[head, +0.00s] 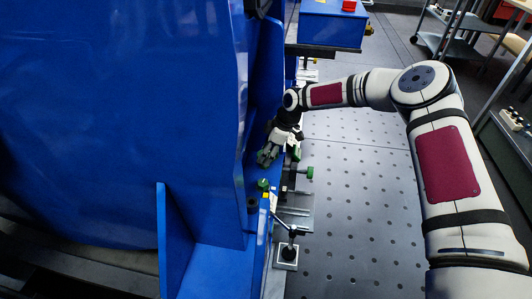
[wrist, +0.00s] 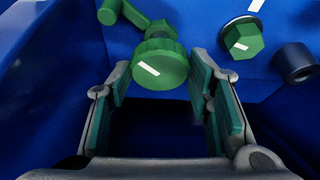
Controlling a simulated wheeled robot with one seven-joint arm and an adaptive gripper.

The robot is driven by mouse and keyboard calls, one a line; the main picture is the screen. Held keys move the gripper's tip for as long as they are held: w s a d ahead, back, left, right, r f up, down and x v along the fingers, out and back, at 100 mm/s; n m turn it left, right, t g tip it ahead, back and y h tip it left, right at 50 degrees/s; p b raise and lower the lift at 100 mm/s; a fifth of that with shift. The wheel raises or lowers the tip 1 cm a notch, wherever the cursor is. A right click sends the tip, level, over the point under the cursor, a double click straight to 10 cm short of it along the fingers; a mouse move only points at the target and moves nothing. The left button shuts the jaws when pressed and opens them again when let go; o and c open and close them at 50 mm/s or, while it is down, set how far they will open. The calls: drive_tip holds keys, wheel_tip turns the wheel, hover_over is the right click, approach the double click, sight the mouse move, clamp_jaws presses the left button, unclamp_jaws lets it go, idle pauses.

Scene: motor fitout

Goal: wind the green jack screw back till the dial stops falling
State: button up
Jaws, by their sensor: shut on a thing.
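In the wrist view a green knurled knob (wrist: 160,66) with a white mark, apparently the head of the jack screw, sits between the fingertips of my gripper (wrist: 160,78). The gripper is shut on it, with the right pad close against its side. A green crank-like piece (wrist: 128,14) shows above left. In the head view my gripper (head: 268,157) is low beside the blue housing, and it hides the knob it holds. A small stand with a dark arm (head: 288,252) is nearer the camera; no readable dial face shows.
A green hex head (wrist: 242,38) with a white stripe and a dark round socket (wrist: 295,62) are right of the knob. The large blue housing (head: 110,110) walls the left side. Another green knob (head: 310,172) is near the gripper. The perforated floor plate (head: 355,190) is clear.

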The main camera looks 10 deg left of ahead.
drive_tip(key=shift+r, duration=0.1)
drive_tip(key=o, duration=1.1)
drive_tip(key=shift+o, duration=0.2)
drive_tip(key=shift+d, duration=0.1)
drive_tip(key=v, duration=1.1)
drive_tip(key=shift+r, duration=0.45)
